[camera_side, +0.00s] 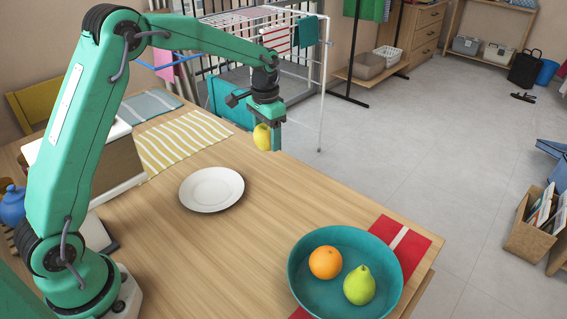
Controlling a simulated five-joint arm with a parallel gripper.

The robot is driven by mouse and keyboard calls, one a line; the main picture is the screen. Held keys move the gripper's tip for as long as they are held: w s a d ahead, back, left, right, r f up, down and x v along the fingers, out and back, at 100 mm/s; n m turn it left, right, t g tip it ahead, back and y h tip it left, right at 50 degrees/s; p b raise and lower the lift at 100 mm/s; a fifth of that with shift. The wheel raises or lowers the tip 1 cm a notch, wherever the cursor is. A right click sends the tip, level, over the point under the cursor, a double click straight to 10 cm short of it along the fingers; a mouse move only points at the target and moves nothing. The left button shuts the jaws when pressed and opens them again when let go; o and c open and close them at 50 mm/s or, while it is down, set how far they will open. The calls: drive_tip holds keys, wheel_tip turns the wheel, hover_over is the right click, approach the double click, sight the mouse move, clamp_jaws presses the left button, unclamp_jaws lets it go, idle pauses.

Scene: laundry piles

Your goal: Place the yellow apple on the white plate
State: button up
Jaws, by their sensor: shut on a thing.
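The yellow apple (261,137) is held in my gripper (268,136), above the far edge of the wooden table. My gripper points down and is shut on the apple; a finger covers part of the apple's right side. The white plate (211,189) lies flat and empty on the table, nearer the camera and to the left of the apple. The apple is apart from the plate and higher than it.
A teal bowl (301,284) with an orange (325,262) and a green pear (359,285) stands at the front right on a red cloth (413,248). A striped cloth (182,140) lies behind the plate. The table between plate and bowl is clear.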

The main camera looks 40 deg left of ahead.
drive_tip(key=s+d, duration=0.4)
drive_tip(key=s, duration=1.4)
drive_tip(key=shift+d+r, duration=0.15)
hover_over(212, 192)
wheel_tip(212, 192, down, 7)
drive_tip(key=shift+w, duration=0.1)
drive_tip(key=shift+f, duration=2)
drive_tip(key=shift+f, duration=0.15)
drive_tip(key=o, duration=1)
drive_tip(key=shift+o, duration=0.2)
